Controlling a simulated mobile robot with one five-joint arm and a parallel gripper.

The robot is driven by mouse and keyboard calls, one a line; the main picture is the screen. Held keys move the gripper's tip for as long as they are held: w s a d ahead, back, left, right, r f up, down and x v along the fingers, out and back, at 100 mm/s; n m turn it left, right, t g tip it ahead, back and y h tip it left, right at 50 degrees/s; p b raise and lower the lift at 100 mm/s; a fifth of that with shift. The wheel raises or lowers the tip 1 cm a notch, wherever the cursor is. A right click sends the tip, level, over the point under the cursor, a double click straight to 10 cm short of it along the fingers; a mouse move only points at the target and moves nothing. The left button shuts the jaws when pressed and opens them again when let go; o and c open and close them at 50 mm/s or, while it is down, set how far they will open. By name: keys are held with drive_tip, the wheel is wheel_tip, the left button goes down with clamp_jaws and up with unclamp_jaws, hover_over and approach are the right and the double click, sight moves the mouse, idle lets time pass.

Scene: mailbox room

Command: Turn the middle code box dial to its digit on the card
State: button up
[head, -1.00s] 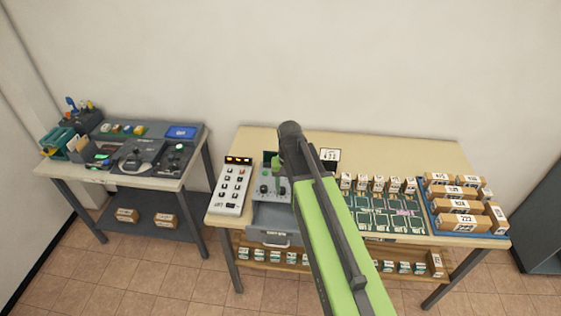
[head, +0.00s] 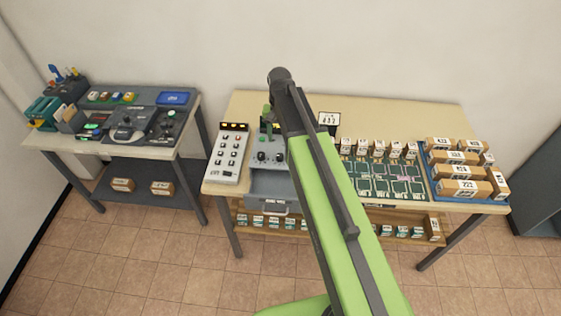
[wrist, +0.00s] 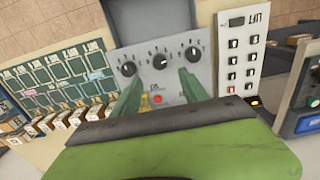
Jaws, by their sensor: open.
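The grey code box (head: 270,172) stands on the table and is partly hidden by my arm in the head view. In the wrist view its sloped face (wrist: 150,48) carries three dark dials in a row. The middle dial (wrist: 160,61) lies between the left dial (wrist: 128,68) and the right dial (wrist: 193,53). My gripper (wrist: 160,80) is open, its two green fingers spread just below the middle dial in the picture; I cannot tell whether they touch it. A red button (wrist: 157,99) shows between the fingers. The card (head: 329,118) stands behind; its digits are too small to read surely.
A white keypad panel (head: 230,154) stands close beside the code box. Green boards (head: 385,181) and small labelled blocks lie on the other side. A blue tray (head: 428,174) with parcels is at the right. A second table (head: 190,143) with devices stands at the left.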

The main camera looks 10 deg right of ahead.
sight(280, 155)
wheel_tip(280, 155, down, 10)
drive_tip(key=b, duration=0.8)
drive_tip(key=shift+f+b, duration=0.1)
drive_tip(key=shift+b, duration=0.2)
drive_tip(key=shift+c, duration=0.4)
clamp_jaws()
